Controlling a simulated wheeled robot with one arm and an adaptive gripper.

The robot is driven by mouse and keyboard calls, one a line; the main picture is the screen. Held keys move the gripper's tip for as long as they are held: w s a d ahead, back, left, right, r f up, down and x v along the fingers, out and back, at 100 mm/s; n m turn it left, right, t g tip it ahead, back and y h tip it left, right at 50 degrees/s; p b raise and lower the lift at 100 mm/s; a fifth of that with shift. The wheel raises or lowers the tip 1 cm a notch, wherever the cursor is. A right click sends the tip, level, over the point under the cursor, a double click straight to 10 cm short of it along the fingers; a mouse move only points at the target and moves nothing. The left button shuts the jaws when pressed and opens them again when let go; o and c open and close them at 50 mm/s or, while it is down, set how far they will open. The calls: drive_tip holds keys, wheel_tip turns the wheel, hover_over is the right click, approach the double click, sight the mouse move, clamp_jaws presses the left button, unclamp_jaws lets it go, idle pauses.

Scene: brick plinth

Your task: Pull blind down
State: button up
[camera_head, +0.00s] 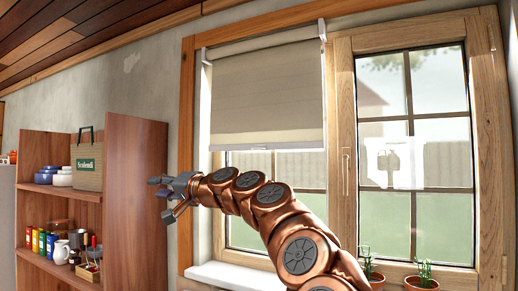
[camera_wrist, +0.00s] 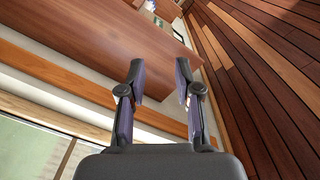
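A beige roller blind (camera_head: 268,95) hangs over the upper part of the left window pane in the head view. Its straight lower edge (camera_head: 268,148) lies about halfway down the pane. My gripper (camera_head: 161,198) is to the left of the window and lower than the blind's edge, apart from it, in front of the shelf's side panel. In the wrist view my gripper (camera_wrist: 159,75) has its two fingers spread with nothing between them. The blind is not clearly visible in the wrist view.
A wooden shelf (camera_head: 137,200) with jars, a mug and a bag (camera_head: 88,166) stands at the left. Two potted plants (camera_head: 421,281) sit by the right window. A handle (camera_head: 346,174) is on the window frame. The white sill (camera_head: 230,279) looks clear at left.

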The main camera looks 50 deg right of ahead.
drive_tip(key=s+d+r+m+t+h, duration=0.1)
drive_tip(key=d+r+m+t+h, duration=0.15)
drive_tip(key=d, duration=0.65)
drive_tip(key=s+d+r+m+t+h, duration=0.1)
drive_tip(key=d+r+m+h, duration=0.2)
drive_tip(key=d, duration=0.5)
drive_tip(key=m+h+p, duration=0.1)
drive_tip(key=m+h, duration=0.4)
drive_tip(key=h, duration=0.2)
approach(257, 147)
drive_tip(key=shift+p+x, duration=3)
drive_tip(key=shift+x, duration=0.6)
drive_tip(key=shift+w+d+p, duration=0.2)
drive_tip(key=shift+w+p, duration=0.2)
drive_tip(key=shift+w, duration=0.15)
clamp_jaws()
